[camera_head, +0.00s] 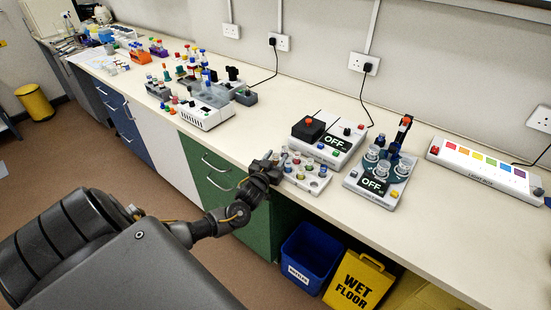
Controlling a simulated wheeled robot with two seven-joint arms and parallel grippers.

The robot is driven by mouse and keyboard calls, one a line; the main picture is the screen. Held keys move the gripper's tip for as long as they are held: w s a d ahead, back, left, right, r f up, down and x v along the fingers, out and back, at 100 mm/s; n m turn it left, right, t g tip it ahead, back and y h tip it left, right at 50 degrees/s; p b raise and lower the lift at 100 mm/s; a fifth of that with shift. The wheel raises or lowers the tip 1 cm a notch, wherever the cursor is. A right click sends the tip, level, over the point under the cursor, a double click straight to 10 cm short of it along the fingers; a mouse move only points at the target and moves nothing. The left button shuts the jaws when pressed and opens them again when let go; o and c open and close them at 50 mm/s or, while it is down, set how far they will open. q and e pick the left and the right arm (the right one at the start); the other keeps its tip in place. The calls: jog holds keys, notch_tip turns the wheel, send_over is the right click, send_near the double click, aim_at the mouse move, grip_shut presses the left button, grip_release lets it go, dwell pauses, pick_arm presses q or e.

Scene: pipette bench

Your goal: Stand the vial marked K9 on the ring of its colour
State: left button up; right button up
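My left gripper (274,158) is at the front edge of the bench, at the left side of a pale grey rack (311,184) of several small vials with coloured tops. Its fingers are small and dark here, and I cannot tell whether they are apart or hold anything. It covers the rack's left end. The marking K9 cannot be read on any vial from here. No coloured ring can be clearly made out. My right gripper is out of view.
Behind the rack stands a white device reading OFF (334,142). Right of it is another OFF device (375,183) with clear round vessels. A light box with coloured squares (484,163) lies farther right. Clear bench lies around it. A blue bin (311,254) stands below.

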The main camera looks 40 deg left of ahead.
aim_at(274, 162)
pick_arm(q)
jog(key=shift+s+d+f+b, duration=0.1)
jog(key=shift+s+f+b, duration=0.1)
jog(key=shift+s+b, duration=0.15)
jog(key=v, duration=0.1)
jog(key=b+v, duration=0.1)
jog(key=v, duration=0.1)
jog(key=b+v, duration=0.1)
jog(key=v, duration=0.1)
jog(key=shift+f, duration=0.3)
jog(key=shift+r+b+v, duration=0.2)
jog(key=shift+b+v, duration=0.05)
jog(key=shift+v, duration=1.05)
jog(key=shift+r+b+v, duration=0.2)
jog(key=shift+v, duration=1.05)
